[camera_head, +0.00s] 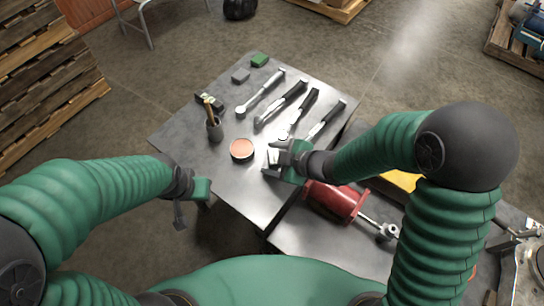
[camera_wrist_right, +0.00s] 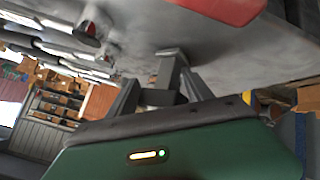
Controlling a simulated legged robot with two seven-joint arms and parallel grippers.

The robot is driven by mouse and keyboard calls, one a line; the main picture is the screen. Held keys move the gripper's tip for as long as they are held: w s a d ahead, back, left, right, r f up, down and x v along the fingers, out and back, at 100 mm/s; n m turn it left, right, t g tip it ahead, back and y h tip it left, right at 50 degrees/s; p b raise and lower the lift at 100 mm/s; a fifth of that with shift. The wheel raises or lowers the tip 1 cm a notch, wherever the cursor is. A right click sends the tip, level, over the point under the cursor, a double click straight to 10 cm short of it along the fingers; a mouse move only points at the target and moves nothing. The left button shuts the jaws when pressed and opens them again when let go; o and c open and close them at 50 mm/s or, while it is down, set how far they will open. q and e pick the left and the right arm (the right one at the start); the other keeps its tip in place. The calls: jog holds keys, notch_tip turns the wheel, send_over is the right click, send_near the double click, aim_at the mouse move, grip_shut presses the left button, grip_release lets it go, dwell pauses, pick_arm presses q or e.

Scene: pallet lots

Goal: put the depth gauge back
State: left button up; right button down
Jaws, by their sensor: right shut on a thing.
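My right gripper (camera_head: 273,161) is shut on a small grey metal thing, low over the near right part of the dark metal table (camera_head: 220,175). I take it for the depth gauge (camera_head: 273,156); the fingers hide most of it. In the right wrist view, a grey block shows between the fingers (camera_wrist_right: 163,92), and I cannot tell whether it touches the table. My left gripper (camera_head: 188,203) hangs empty off the table's near left edge; its fingers are too unclear to tell open from shut.
Several long hand tools (camera_head: 302,110) lie in a slanted row beyond my right gripper. A red cylinder (camera_head: 335,199) lies on the nearer right table. The table's front left is clear.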

jog(key=shift+f, duration=0.2)
jog(key=c, duration=0.6)
grip_release()
jog(key=shift+o, duration=0.9)
jog(key=shift+s, duration=0.1)
jog(key=shift+f, duration=0.1)
